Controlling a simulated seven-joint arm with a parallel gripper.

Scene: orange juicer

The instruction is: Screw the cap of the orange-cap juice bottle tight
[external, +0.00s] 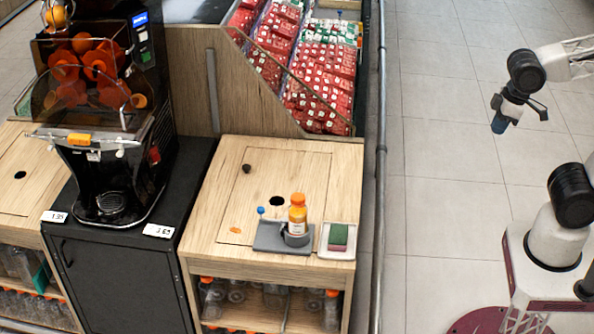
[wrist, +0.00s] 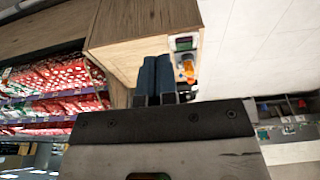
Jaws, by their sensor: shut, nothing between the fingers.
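The orange-cap juice bottle (external: 297,218) stands upright in a grey holder (external: 268,238) on the wooden counter. Its orange cap (external: 297,199) sits on top of the bottle; how tight it is cannot be told. The bottle also shows small in the wrist view (wrist: 188,70), beyond my fingers. My gripper (external: 499,123) is at the upper right of the external view, over the tiled floor and well apart from the bottle. In the wrist view its two dark fingers (wrist: 155,80) are together with nothing between them.
A white tray with a green sponge (external: 338,236) lies right of the holder. A blue-topped item (external: 261,211) stands at the holder's left. An orange juicer (external: 100,110) stands at the left. A metal rail (external: 381,170) runs between counter and my base. Open floor lies around my arm.

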